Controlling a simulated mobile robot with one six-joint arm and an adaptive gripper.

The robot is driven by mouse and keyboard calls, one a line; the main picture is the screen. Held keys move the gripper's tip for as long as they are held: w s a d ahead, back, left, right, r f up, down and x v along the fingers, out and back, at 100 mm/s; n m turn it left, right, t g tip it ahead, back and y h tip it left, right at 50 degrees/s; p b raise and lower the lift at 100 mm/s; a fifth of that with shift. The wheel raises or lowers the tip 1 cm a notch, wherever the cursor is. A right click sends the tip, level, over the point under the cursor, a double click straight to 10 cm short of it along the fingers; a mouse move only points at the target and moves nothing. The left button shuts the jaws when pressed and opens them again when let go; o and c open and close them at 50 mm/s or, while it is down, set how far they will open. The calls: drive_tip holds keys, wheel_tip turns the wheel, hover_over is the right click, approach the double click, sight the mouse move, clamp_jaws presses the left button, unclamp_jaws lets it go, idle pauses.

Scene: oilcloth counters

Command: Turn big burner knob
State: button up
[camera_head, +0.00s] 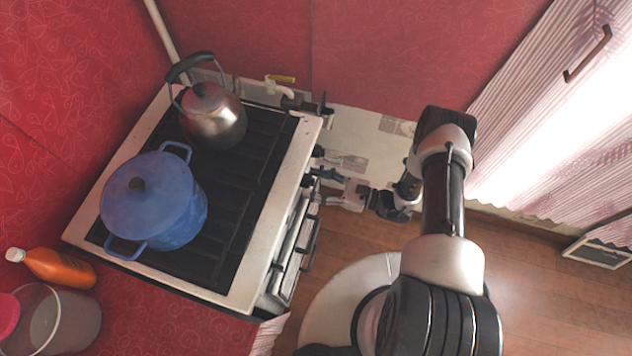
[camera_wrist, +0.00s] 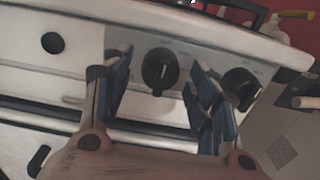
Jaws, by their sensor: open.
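A black round knob (camera_wrist: 160,71) with a pale pointer mark sits on a grey plate on the white stove front (camera_wrist: 80,50). My gripper (camera_wrist: 160,60) is open, one blue-grey finger to each side of this knob, with visible gaps. A second black knob (camera_wrist: 240,86) is just right of the right finger, partly covered by it. Which knob is for the big burner I cannot tell. In the head view my gripper (camera_head: 325,174) is at the right front edge of the stove (camera_head: 248,262), and a dark knob (camera_head: 318,152) shows beside it.
A blue pot (camera_head: 155,200) and a metal kettle (camera_head: 213,118) stand on the stove. An orange bottle (camera_head: 58,268) and a clear container (camera_head: 65,322) are at the lower left. Oven handles (camera_head: 308,240) jut out below my gripper. Wooden floor (camera_head: 545,285) is free at right.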

drive_tip(key=shift+c, duration=0.4)
drive_tip(key=c, duration=1)
drive_tip(key=shift+m+b, duration=0.3)
drive_tip(key=m+b, duration=0.6)
drive_tip(key=m, duration=1.1)
